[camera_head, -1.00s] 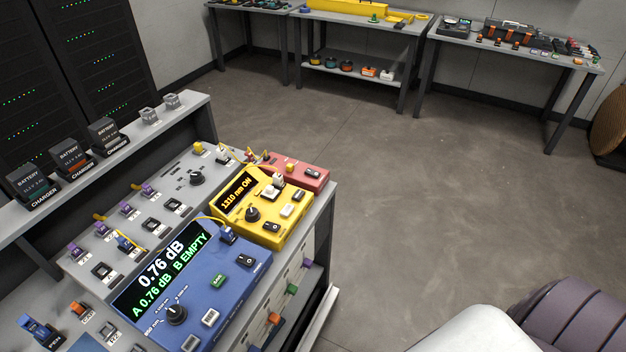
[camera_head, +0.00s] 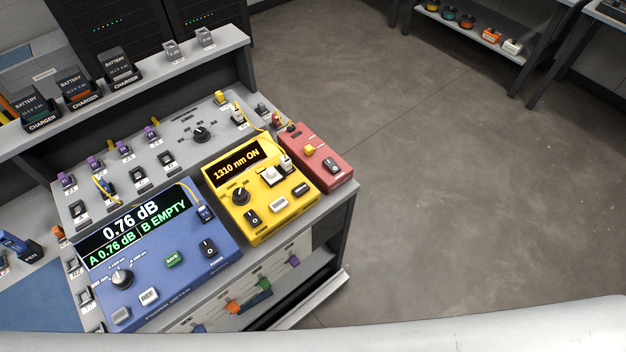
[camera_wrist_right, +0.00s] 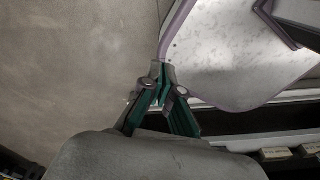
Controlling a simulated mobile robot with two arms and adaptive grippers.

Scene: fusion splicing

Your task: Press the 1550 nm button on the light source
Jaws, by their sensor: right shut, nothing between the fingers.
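The yellow light source (camera_head: 253,220) stands on the bench in the head view, between a blue power meter and a red device. Its display (camera_head: 238,172) reads "1310 nm ON". Its front has a black knob (camera_head: 240,195), a black rocker switch (camera_head: 252,218), a pale button (camera_head: 278,204) and a darker button (camera_head: 302,189); the button labels are too small to read. My right gripper (camera_wrist_right: 163,72) shows only in the right wrist view, its green-sided fingers shut and empty, away from the light source. My left gripper is not in view.
The blue power meter (camera_head: 150,262) reads 0.76 dB. The red device (camera_head: 318,160) sits at the bench's right end. A yellow cable (camera_head: 262,128) runs behind the light source. Chargers with batteries (camera_head: 80,92) line the shelf. Floor (camera_head: 450,180) right of the bench is clear.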

